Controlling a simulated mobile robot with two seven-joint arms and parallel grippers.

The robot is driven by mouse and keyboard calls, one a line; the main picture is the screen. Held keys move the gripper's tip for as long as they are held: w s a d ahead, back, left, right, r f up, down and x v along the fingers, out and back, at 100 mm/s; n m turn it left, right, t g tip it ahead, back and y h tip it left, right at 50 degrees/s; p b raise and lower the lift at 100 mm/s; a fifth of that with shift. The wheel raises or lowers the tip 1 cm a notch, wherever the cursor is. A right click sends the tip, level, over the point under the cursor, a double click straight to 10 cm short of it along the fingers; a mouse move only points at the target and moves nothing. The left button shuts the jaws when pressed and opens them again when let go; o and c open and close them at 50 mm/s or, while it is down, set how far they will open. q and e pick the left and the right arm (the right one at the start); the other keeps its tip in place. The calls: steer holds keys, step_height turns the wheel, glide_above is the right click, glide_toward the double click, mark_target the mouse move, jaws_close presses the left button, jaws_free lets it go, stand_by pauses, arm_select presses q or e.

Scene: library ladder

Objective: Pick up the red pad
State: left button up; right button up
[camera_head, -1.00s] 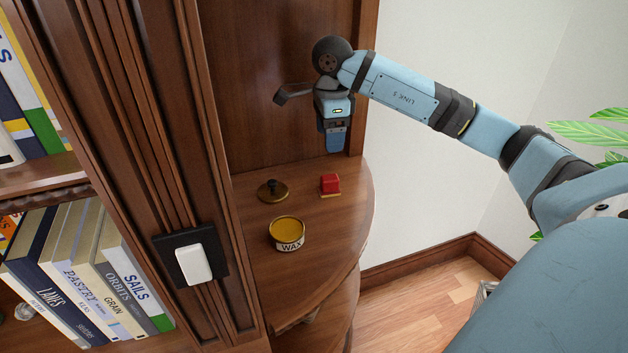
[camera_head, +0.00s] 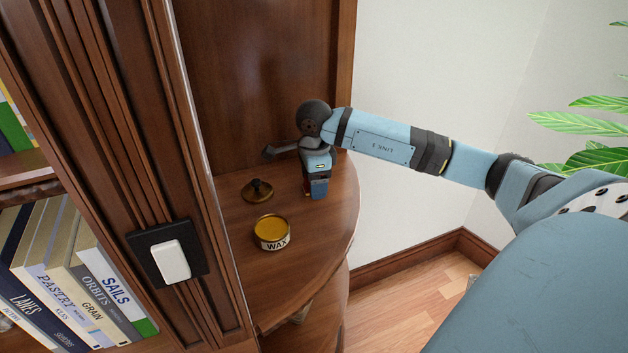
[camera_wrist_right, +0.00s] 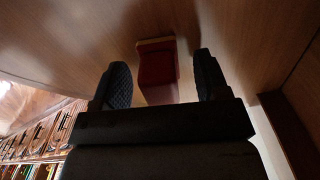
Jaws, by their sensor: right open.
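The red pad (camera_wrist_right: 157,68) lies on the wooden shelf, on a thin wooden-coloured base, in the right wrist view. It sits between and just beyond the two dark fingertips of my right gripper (camera_wrist_right: 160,80), which is open with a gap on both sides of the pad. In the head view my right gripper (camera_head: 317,192) is low over the rounded shelf and hides nearly all of the pad; a little red shows beside the fingers. My left gripper is not in view.
On the shelf (camera_head: 308,248), left of my right gripper, are an open yellow wax tin (camera_head: 272,233) and a dark lid with a knob (camera_head: 257,191). The cabinet back panel rises behind. Books (camera_head: 75,275) and a switch (camera_head: 170,261) are at left.

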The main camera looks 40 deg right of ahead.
steer(key=shift+f, duration=0.15)
steer(key=shift+c, duration=0.5)
steer(key=c, duration=1)
step_height(320, 180, up, 20)
steer(key=p, duration=0.2)
steer(key=o, duration=0.5)
steer(key=c, duration=0.3)
